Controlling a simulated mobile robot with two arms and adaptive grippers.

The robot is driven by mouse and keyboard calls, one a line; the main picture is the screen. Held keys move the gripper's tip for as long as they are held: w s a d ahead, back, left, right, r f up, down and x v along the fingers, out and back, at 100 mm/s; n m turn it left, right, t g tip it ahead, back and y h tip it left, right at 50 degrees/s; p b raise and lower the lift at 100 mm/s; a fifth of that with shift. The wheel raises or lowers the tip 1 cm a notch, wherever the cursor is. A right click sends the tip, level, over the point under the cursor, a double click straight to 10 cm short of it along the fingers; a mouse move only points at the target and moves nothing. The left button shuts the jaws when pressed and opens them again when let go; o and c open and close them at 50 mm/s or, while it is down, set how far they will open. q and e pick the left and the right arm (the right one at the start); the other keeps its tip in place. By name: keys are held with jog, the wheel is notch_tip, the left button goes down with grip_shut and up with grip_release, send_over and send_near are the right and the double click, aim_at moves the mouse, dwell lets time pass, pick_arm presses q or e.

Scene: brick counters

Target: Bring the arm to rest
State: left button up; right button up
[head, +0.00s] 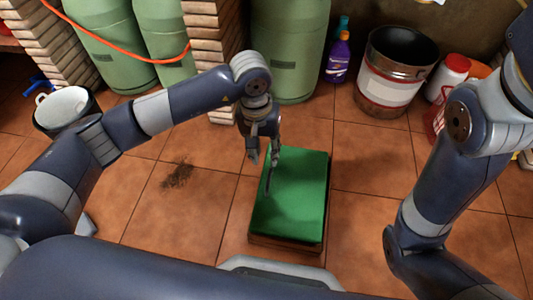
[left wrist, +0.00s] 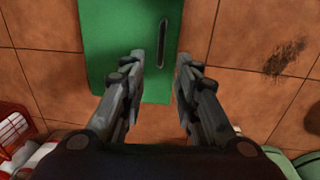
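My left gripper (head: 263,158) hangs pointing down over the left far part of a green-topped box (head: 298,200) on the tiled floor. In the left wrist view its two fingers (left wrist: 160,62) are apart with nothing between them, and the green top (left wrist: 112,45) lies below. A dark slot or thin dark item (left wrist: 164,42) shows on the green surface near its edge. My right arm comes in at the right, bent downward; its gripper is not in view.
Green gas cylinders (head: 285,45) and brick pillars (head: 215,30) stand at the back. A white bucket (head: 64,106) is at left. A dark smudge (head: 178,174) marks otherwise clear floor.

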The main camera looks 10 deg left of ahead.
pick_arm(q)
jog(key=shift+r, duration=0.25)
dwell(0.3)
